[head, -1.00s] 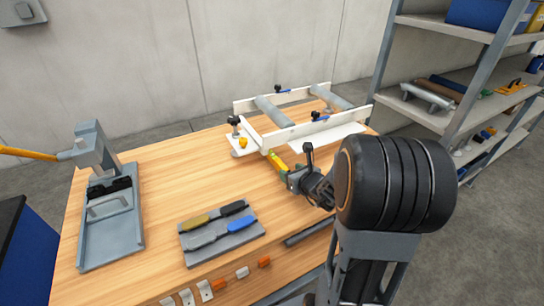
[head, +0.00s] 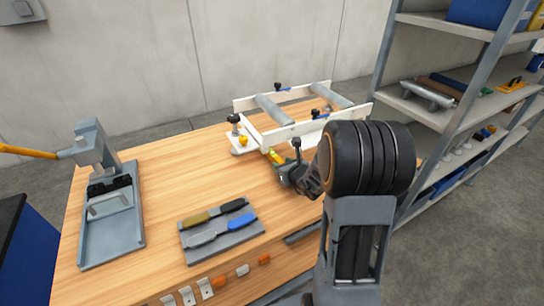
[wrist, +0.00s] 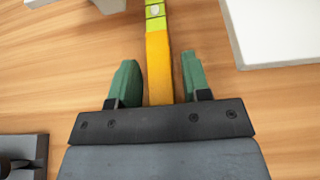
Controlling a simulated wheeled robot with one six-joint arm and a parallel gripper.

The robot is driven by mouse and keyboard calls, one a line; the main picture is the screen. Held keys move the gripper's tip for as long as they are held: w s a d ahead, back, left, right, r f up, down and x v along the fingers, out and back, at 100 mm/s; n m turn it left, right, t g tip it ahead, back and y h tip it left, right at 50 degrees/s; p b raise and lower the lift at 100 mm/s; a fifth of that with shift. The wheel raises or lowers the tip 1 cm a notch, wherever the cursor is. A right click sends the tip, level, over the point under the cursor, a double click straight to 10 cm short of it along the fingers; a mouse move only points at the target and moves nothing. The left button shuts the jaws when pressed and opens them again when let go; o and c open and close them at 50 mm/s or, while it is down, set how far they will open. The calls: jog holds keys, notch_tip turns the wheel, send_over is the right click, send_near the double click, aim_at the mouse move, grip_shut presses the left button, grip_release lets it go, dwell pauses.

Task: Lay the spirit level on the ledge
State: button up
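The spirit level (wrist: 160,65) is a slim yellow bar with a bright green vial section. In the head view only a short yellow stretch of the level (head: 276,154) shows ahead of the gripper, beside the front rail's left end. Its far end leaves the wrist view. The ledge looks like the white flat strip (head: 325,136) along the frame's front; it also shows at the wrist view's right (wrist: 285,35).
The white frame with grey rollers (head: 273,110) stands close ahead, with upright black clamp knobs (head: 234,124). A grey tray (head: 222,238) with two handled tools lies nearer, and a grey press-like stand (head: 108,205) is at left. Bare wood lies between them.

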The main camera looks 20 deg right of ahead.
grip_shut()
jog(key=shift+r, duration=0.15)
